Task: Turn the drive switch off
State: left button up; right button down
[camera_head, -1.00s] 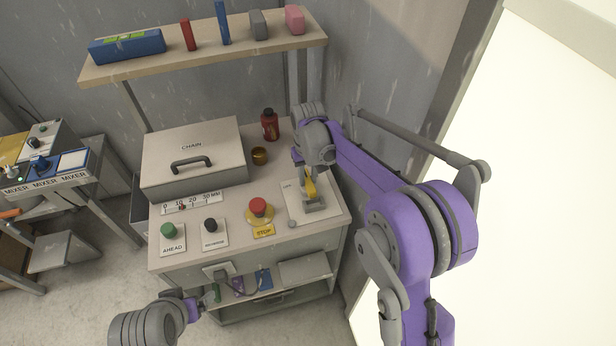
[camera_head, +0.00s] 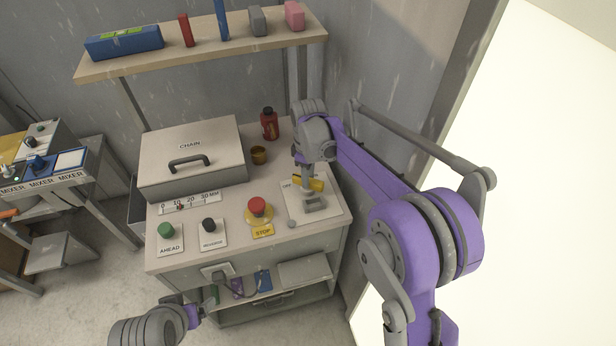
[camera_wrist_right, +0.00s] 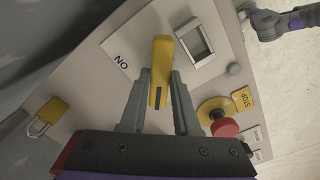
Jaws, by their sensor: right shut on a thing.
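The drive switch is a yellow handle (camera_head: 313,184) on a pale plate (camera_head: 325,215) at the right of the grey cabinet's top. My right gripper (camera_head: 307,180) is over it, pointing down. In the right wrist view the yellow handle (camera_wrist_right: 159,75) stands between the two grey fingers of my right gripper (camera_wrist_right: 158,100), which is shut on it. An "ON" label (camera_wrist_right: 122,62) reads upside down beside the handle there; a small label (camera_head: 287,184) is left of it in the head view. My left gripper (camera_head: 203,306) hangs low in front of the cabinet; its jaw opening is unclear.
A red stop button (camera_head: 257,206) on a yellow base is just left of the plate. Green (camera_head: 166,230) and black (camera_head: 209,225) knobs sit farther left.

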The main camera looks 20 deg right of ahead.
jog(key=n, duration=0.3)
jog(key=shift+n, duration=0.4)
jog(key=shift+n+b, duration=0.35)
jog(key=shift+n, duration=1.65)
jog(key=c, duration=0.6)
grip_release()
jog(key=shift+c, duration=0.2)
jog(key=shift+r, duration=0.1)
notch_tip(320, 180, up, 11)
jog(key=shift+p, duration=0.3)
